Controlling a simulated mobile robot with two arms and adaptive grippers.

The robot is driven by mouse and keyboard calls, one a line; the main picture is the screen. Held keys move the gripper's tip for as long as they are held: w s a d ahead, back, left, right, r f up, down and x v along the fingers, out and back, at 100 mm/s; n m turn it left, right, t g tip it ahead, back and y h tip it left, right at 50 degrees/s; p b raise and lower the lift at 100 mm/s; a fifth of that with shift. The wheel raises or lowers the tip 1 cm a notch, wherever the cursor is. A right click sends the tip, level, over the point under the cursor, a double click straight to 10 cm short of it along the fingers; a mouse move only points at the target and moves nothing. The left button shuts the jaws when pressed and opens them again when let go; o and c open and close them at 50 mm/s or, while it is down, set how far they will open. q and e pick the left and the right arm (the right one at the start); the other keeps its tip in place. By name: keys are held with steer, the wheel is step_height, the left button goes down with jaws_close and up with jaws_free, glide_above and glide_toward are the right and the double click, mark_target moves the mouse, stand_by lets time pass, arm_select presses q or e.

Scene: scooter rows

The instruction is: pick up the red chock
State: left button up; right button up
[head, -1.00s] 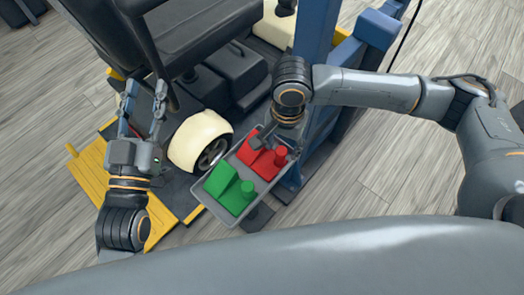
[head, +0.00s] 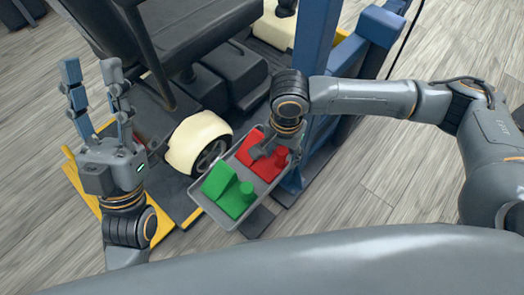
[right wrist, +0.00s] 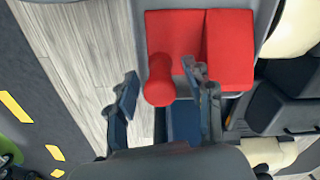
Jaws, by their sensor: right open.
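The red chock (head: 256,143), a wedge with a round knob, lies in a grey tray (head: 232,226) beside the green chock (head: 224,187). My right gripper (head: 264,150) is over the red chock in the head view and partly covers it. In the right wrist view, my right gripper (right wrist: 160,90) is open, its fingers on either side of the red chock's knob (right wrist: 160,80). I cannot tell whether they touch it. The wedge shows beyond the fingers (right wrist: 230,48). My left gripper (head: 91,72) is open and empty at the left.
The tray is beside a blue post (head: 314,50) and a cream wheel (head: 192,143) of a dark machine with a seat (head: 205,35). A yellow platform edge (head: 161,222) lies near my left arm. Open wooden floor (head: 395,190) is at the right.

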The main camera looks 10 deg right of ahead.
steer(key=shift+c, duration=0.2)
jaws_close()
steer(key=shift+r, duration=0.1)
